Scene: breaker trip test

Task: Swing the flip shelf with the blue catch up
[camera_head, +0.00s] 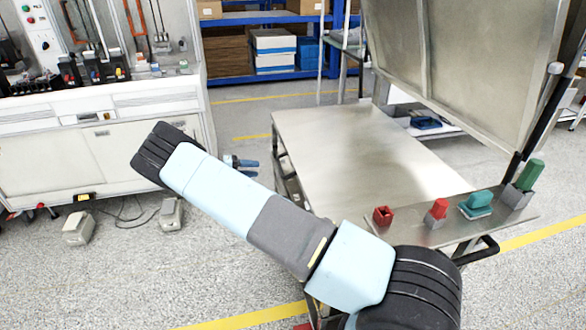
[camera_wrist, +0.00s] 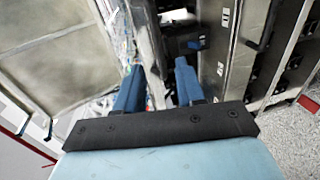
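My gripper (camera_head: 250,167) is beside the left side of the metal cart in the head view, partly hidden behind my arm. In the wrist view its two blue fingers (camera_wrist: 158,72) are spread apart, with a gap between them and nothing clearly held. A small blue part (camera_wrist: 195,44) lies beyond the right finger on a dark metal side; it may be the blue catch, but it is too small to be sure. A grey metal edge (camera_wrist: 146,40) runs beyond the gap. I cannot tell which panel is the flip shelf.
The cart's steel top (camera_head: 350,145) is bare. A large metal panel (camera_head: 470,60) stands tilted at its right. A red block (camera_head: 382,216), a red knob, a teal handle (camera_head: 479,201) and a green handle (camera_head: 530,175) sit on its front ledge. A white cabinet (camera_head: 110,150) stands left.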

